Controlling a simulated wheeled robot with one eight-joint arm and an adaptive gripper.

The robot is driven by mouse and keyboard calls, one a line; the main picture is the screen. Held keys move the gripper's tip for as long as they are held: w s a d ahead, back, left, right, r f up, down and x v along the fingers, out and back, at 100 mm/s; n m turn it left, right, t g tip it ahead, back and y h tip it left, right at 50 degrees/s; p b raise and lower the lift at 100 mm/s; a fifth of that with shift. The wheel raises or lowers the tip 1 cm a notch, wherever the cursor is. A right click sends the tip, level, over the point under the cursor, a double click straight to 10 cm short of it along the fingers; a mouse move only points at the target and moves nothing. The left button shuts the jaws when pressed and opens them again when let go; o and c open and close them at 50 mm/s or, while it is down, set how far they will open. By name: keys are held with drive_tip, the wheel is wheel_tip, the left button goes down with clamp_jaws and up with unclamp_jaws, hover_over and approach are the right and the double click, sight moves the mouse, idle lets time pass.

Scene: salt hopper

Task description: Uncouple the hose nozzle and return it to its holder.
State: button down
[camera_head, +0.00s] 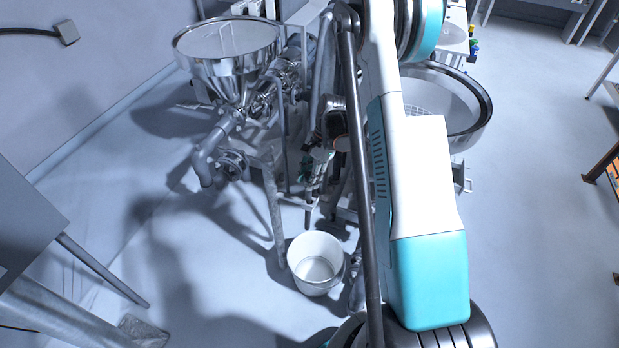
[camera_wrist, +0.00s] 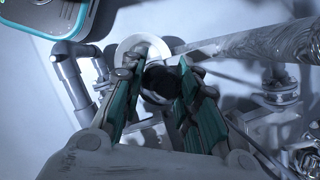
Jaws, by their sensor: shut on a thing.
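In the wrist view, my gripper (camera_wrist: 160,70) has its two teal-padded fingers closed around a dark, rounded piece (camera_wrist: 161,84), seemingly the hose nozzle. Only its dark end shows between the fingertips; the rest is hidden by the fingers. In the head view, my gripper (camera_head: 313,178) is small and dim, among pipes and frame legs below and right of the hopper. My arm covers much of that view. I cannot tell whether the nozzle is still joined to a coupling. I cannot make out the nozzle's holder in either view.
A steel hopper (camera_head: 228,62) stands at the upper left with a pipe and flange (camera_head: 232,164) below it. A white bucket (camera_head: 316,262) stands on the floor and shows beyond the fingers in the wrist view (camera_wrist: 128,44). A round vessel (camera_head: 470,100) is right of my arm. The right floor is open.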

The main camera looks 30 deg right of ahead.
drive_tip(key=shift+f+b, duration=1.85)
drive_tip(key=shift+f, duration=0.75)
drive_tip(key=shift+b, duration=0.45)
drive_tip(key=shift+f, duration=1.85)
drive_tip(key=c, duration=0.7)
unclamp_jaws()
drive_tip(key=shift+r, duration=0.1)
drive_tip(key=shift+p+v, duration=1.25)
drive_tip(key=shift+v, duration=1.7)
